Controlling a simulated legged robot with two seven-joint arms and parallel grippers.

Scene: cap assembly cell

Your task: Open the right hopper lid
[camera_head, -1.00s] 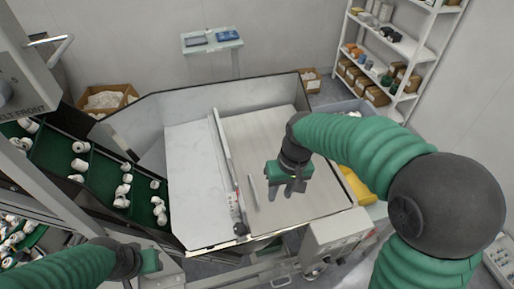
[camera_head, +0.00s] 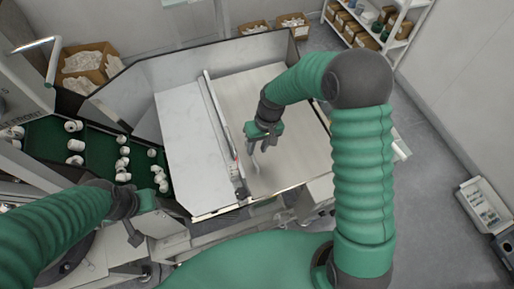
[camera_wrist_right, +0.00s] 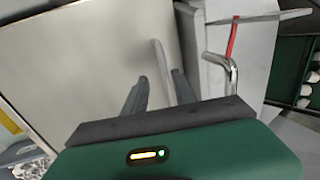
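The right hopper lid (camera_head: 300,158) is a flat beige panel lying closed beside the pale left panel (camera_head: 190,150). A thin pale upright handle (camera_head: 257,164) stands on it near its left edge. My right gripper (camera_head: 259,146) is above the lid, close to the handle. In the right wrist view, its two dark fingers (camera_wrist_right: 159,76) are apart, and the handle (camera_wrist_right: 160,57) shows between and beyond their tips. I cannot tell whether they touch it. The lid (camera_wrist_right: 90,60) fills the left of that view. My left gripper (camera_head: 135,234) is at lower left, away from the hopper.
A raised divider bar (camera_head: 217,115) runs along the lid's left edge. A bent metal rod (camera_wrist_right: 222,66) with a red strip (camera_wrist_right: 232,38) is right of the fingers in the wrist view. Green conveyors (camera_head: 100,145) with white caps lie left. Shelves (camera_head: 385,25) stand back right.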

